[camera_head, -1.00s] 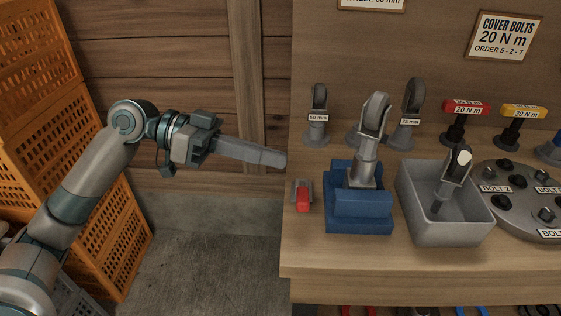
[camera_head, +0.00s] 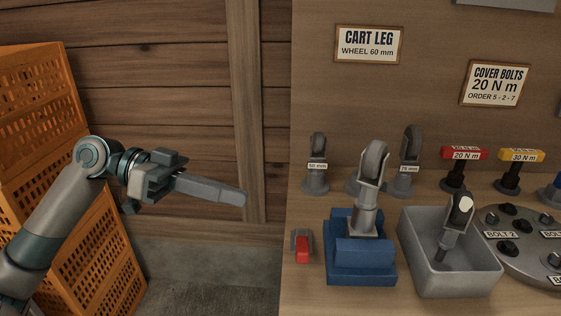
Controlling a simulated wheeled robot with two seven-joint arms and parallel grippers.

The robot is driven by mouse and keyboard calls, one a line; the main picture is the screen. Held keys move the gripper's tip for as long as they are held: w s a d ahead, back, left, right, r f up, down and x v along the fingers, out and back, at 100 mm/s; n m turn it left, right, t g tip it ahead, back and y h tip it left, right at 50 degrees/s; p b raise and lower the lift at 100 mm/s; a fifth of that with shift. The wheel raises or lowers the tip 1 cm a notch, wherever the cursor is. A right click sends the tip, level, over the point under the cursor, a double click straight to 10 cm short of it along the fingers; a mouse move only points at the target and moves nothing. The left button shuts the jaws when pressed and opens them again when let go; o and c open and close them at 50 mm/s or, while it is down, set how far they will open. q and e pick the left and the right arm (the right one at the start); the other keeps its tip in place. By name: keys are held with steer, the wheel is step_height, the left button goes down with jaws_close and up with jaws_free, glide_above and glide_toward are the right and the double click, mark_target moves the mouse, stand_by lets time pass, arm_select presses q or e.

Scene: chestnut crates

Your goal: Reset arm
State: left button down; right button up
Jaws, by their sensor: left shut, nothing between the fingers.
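My left arm comes in from the left, and my left gripper (camera_head: 243,198) is shut and empty. It points right over the free floor gap, left of the workbench (camera_head: 308,292) and apart from everything on it. My right gripper is not in view. On the bench a grey caster wheel (camera_head: 371,180) stands upright in a blue holder (camera_head: 361,262). A small red-and-grey piece (camera_head: 302,246) lies left of the holder.
A grey bin (camera_head: 451,277) with a caster in it stands right of the holder. Casters marked 50 mm (camera_head: 317,165) and 75 mm (camera_head: 410,165), plus red (camera_head: 464,154) and yellow (camera_head: 521,156) tools, stand behind. Orange crates (camera_head: 85,255) are stacked at the left.

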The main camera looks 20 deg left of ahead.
arm_select(q)
steer(key=d+f+n+t+y, duration=0.1)
steer(key=d+f+n+y, duration=0.15)
steer(key=f, duration=1.35)
steer(key=d+f+n+t+y, duration=0.1)
steer(key=d+f+n+y, duration=0.15)
steer(key=f, duration=1.35)
steer(key=s+f+n+g+y, duration=0.1)
steer(key=s+f+n+y, duration=0.6)
steer(key=s+f, duration=1.3)
step_height(320, 180, down, 16)
steer(key=w+m+t+y+p, duration=0.1)
steer(key=m+p, duration=0.1)
steer(key=p, duration=1)
steer(key=shift+w+d+f+y+p, duration=0.2)
steer(key=shift+d+y+p, duration=0.1)
steer(key=shift+y, duration=0.1)
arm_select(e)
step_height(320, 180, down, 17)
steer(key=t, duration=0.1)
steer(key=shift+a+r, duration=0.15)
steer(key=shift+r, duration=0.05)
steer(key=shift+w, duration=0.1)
